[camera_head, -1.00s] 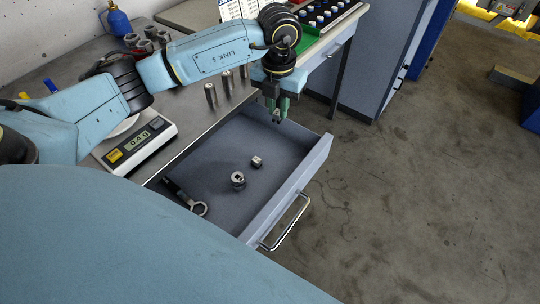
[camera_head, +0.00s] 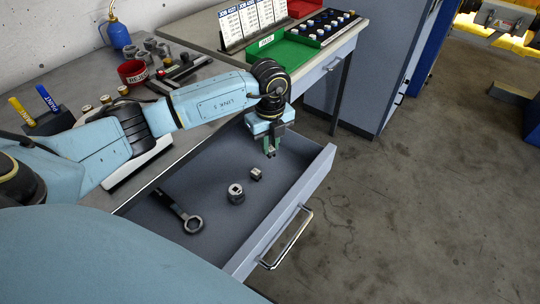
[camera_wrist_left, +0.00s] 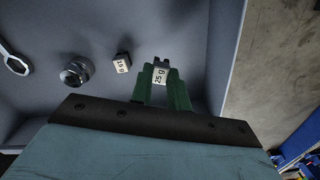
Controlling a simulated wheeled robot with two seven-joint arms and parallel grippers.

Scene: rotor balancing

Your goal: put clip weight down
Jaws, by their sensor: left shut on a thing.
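My left gripper (camera_head: 270,152) is over the open drawer, near its far right corner, pointing down. In the left wrist view my gripper (camera_wrist_left: 161,88) is shut on a clip weight (camera_wrist_left: 160,74) marked 25 g, between its green fingers. The weight is at or above the drawer floor; I cannot tell whether it touches. A second small weight (camera_wrist_left: 122,63), with a marking I cannot read surely, lies in the drawer beside the gripper; it also shows in the head view (camera_head: 256,173). My right gripper is not in view.
The grey drawer (camera_head: 300,186) also holds a round metal socket (camera_head: 236,193) and a dark wrench (camera_head: 180,211). A green tray (camera_head: 283,52) and job cards (camera_head: 250,20) stand on the table behind. The drawer's right front area is clear.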

